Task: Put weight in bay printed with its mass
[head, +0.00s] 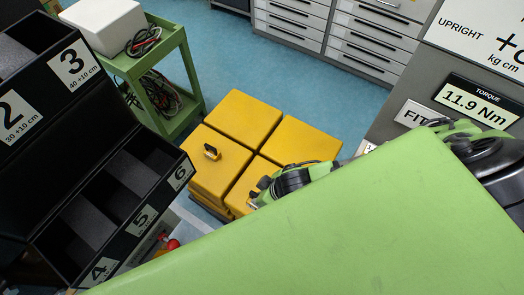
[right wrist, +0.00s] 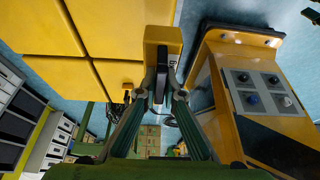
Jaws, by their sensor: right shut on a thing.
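In the right wrist view my right gripper (right wrist: 163,88) is shut on the dark handle of a yellow weight (right wrist: 163,36). In the head view the right gripper (head: 258,190) comes in from the right, over the near edge of the yellow blocks; the held weight is hard to tell apart from them there. A black rack (head: 95,165) at the left has bays with printed labels: 2 (head: 18,115) and 3 (head: 74,62) above, 4 (head: 98,274), 5 (head: 141,220) and 6 (head: 180,173) below. The lower bays I can see into look empty. My left gripper is out of view.
A green cart (head: 172,85) with a white box stands behind the rack. Grey drawers (head: 375,40) and a torque display reading 11.9 Nm (head: 474,100) are right.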

